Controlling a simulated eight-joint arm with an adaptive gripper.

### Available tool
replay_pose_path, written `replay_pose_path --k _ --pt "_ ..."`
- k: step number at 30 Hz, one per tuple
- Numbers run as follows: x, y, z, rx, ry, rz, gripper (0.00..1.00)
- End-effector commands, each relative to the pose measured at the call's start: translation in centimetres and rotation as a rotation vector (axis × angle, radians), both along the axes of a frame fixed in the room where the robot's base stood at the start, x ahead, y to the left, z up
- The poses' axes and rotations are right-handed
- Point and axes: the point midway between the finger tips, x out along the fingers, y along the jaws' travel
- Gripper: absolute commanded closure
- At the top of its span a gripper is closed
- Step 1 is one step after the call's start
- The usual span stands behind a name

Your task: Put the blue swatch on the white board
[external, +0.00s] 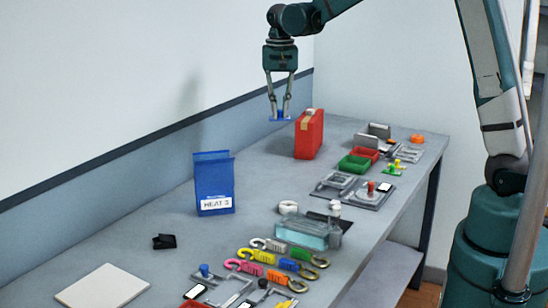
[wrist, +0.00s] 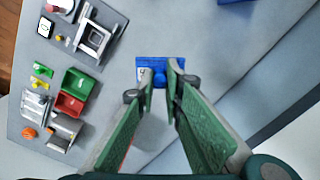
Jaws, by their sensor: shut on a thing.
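My gripper (external: 279,113) is shut on the small blue swatch (external: 284,119) and holds it in the air above the back part of the table, just left of the red case. In the wrist view the blue swatch (wrist: 147,63) sits between the two fingertips (wrist: 159,72) by a small blue knob; the fingers hide part of it. The white board (external: 102,287) lies flat on the table at the front left in the external view, far from my gripper. It is not in the wrist view.
A red case (external: 309,136) stands upright close to my gripper. A blue bag labelled HEAT 3 (external: 214,183) stands between there and the board. A small black object (external: 164,241) lies near the board. Coloured hooks (external: 277,262), trays (external: 355,163) and fixtures fill the right side. A wall borders the left.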

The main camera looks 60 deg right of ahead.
Motion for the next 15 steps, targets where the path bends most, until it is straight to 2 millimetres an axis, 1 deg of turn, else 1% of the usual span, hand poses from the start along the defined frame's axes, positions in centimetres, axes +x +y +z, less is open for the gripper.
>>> replay_pose_path --k 1,6,11,15 --pt "0.9 1.4 0.0 0.000 0.000 0.023 1.00" --pt "3.5 5.7 0.0 0.000 0.000 0.091 1.00" --pt "5.7 9.9 0.1 0.000 0.000 0.155 1.00" --pt "7.3 13.9 0.1 0.000 0.000 0.212 1.00"
